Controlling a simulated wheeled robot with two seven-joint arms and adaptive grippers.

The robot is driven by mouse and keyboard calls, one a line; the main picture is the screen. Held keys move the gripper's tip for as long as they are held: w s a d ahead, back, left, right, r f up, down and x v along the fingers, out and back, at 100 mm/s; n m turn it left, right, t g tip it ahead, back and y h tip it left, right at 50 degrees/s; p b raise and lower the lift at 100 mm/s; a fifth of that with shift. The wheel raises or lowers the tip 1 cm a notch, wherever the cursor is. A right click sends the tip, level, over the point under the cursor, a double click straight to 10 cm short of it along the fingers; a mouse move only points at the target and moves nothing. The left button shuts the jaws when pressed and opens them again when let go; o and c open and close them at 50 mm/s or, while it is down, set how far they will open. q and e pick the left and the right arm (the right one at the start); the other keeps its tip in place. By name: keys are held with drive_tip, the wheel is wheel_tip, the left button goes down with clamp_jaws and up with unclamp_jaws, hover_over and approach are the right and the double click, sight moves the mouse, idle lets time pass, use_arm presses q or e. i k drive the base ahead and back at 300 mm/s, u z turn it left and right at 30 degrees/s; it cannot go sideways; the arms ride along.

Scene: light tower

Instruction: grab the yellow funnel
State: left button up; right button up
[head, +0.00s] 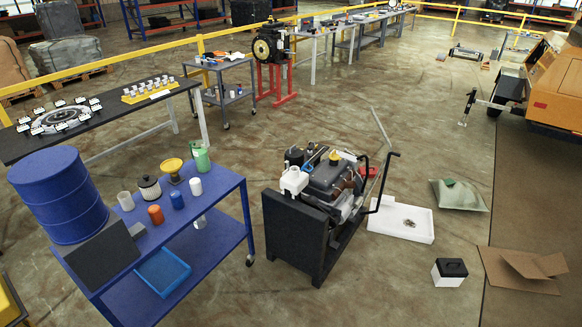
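The yellow funnel (172,167) stands on the top shelf of the blue cart (160,238), near its far edge. Its wide mouth faces up. It is between a white canister with a dark top (149,188) and a green container (201,158). Nothing is holding it. Neither of my grippers shows in the head view.
A blue drum (58,195) stands at the cart's left end. Orange (155,214), blue (177,200) and white (195,186) containers stand near the funnel. An engine (330,180) on a dark stand is to the right. Open floor lies between cart and engine.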

sight(172, 166)
drive_tip(key=u, duration=0.05)
drive_tip(key=i, duration=0.9)
drive_tip(key=u, duration=0.7)
drive_tip(key=i, duration=1.4)
drive_tip(key=u, duration=0.75)
